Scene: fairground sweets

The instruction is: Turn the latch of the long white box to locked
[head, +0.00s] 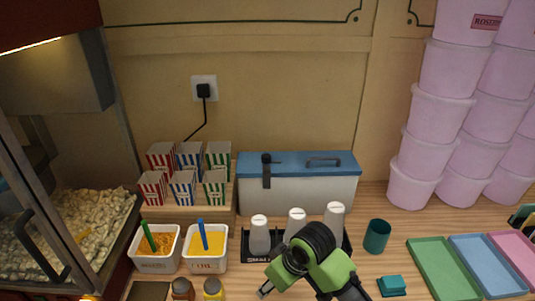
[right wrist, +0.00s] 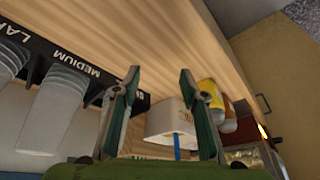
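The long white box (head: 310,195) with a blue lid (head: 300,163) stands against the back wall in the head view. A dark latch (head: 266,172) sits left of the middle of its front. Its arm hangs vertically from the lid edge down over the white front. My right gripper (head: 268,287) is low in front of the cup rack, well short of the box. In the right wrist view it (right wrist: 160,72) is open, with nothing between its fingers. My left gripper is not in view.
White cups (head: 296,222) in a black rack (head: 278,242) stand between my right gripper and the box. Left are tubs of orange and yellow (head: 207,244) sweets and striped cartons (head: 183,188). A teal cup (head: 377,236) and pink tubs (head: 412,180) stand right.

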